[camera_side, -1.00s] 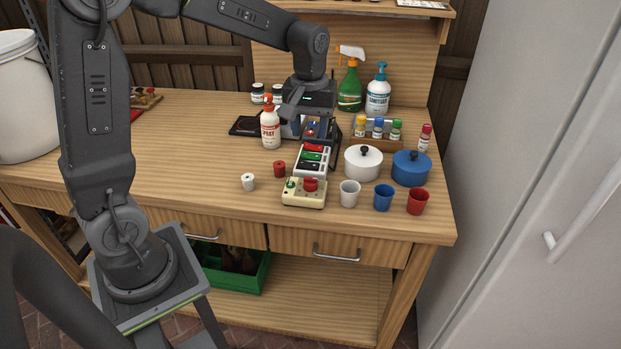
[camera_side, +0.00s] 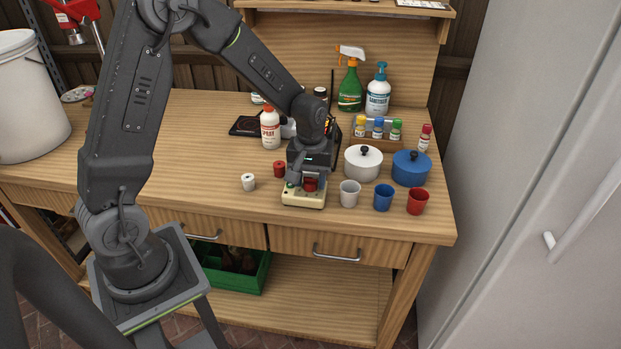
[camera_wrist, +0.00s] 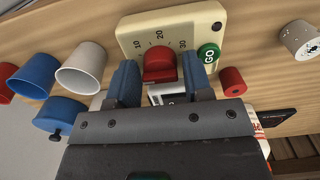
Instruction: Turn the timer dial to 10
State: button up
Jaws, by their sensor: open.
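The cream timer box (camera_side: 304,201) stands near the front of the bench. It also shows in the wrist view (camera_wrist: 190,21), with 10, 20 and 30 printed around a red dial (camera_wrist: 159,66) and a green GO button (camera_wrist: 208,54) beside it. I cannot clearly make out a pointer mark; the dial's ridge seems to face the 20. My gripper (camera_side: 301,181) is low over the box. In the wrist view my open gripper (camera_wrist: 160,72) has one finger on each side of the dial, with visible gaps.
White, blue and red cups stand right of the box, the white one (camera_side: 349,193) closest. White (camera_side: 363,163) and blue (camera_side: 411,168) pots stand behind them. A small red piece (camera_side: 279,169) and a white one (camera_side: 248,182) lie left.

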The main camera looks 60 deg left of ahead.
jog(key=shift+c, duration=0.4)
jog(key=c, duration=0.6)
jog(key=shift+o, duration=0.2)
jog(key=shift+m, duration=0.4)
jog(key=m, duration=0.4)
jog(key=shift+m, duration=2.4)
jog(key=o, duration=0.6)
